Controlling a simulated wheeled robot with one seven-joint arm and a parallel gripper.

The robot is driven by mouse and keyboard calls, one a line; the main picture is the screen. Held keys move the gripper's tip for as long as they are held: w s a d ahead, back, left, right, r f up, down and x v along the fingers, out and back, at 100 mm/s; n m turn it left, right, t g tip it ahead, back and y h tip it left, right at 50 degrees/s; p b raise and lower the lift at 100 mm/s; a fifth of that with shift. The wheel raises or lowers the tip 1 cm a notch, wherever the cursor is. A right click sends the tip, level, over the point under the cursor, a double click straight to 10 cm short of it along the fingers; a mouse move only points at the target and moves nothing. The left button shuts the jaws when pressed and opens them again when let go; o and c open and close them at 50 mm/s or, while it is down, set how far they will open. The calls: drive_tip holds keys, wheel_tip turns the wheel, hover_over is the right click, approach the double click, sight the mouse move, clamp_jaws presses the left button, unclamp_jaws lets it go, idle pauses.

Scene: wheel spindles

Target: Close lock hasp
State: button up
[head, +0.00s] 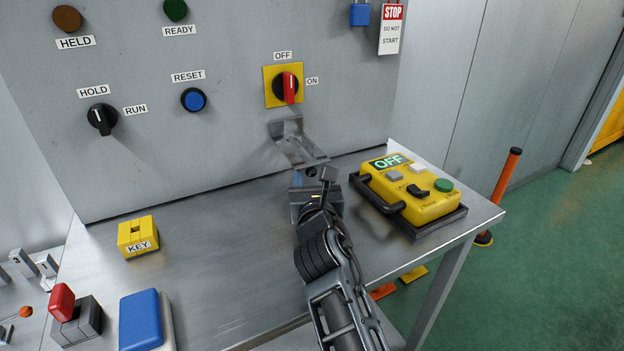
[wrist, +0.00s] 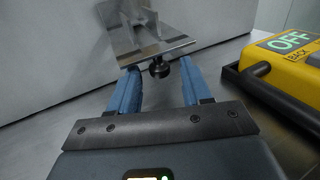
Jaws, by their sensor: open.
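The lock hasp (head: 297,148) is a grey metal plate hinged on the panel just below the red OFF/ON rotary switch (head: 287,87). It sticks out from the panel and slopes down toward my gripper. In the wrist view the hasp (wrist: 150,45) shows a bent plate with a dark round knob (wrist: 159,69) under its near edge. My gripper (wrist: 160,85) is open, its two blue fingers standing on either side of the knob. I cannot tell whether either finger touches it. In the head view my arm partly hides the gripper.
A yellow control box (head: 413,190) in a dark tray stands close on the right of my gripper. A yellow KEY block (head: 138,236), a blue box (head: 141,318) and a red-topped switch (head: 72,312) are on the left. The tabletop between is clear.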

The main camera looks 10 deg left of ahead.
drive_tip(key=shift+c, duration=0.2)
clamp_jaws()
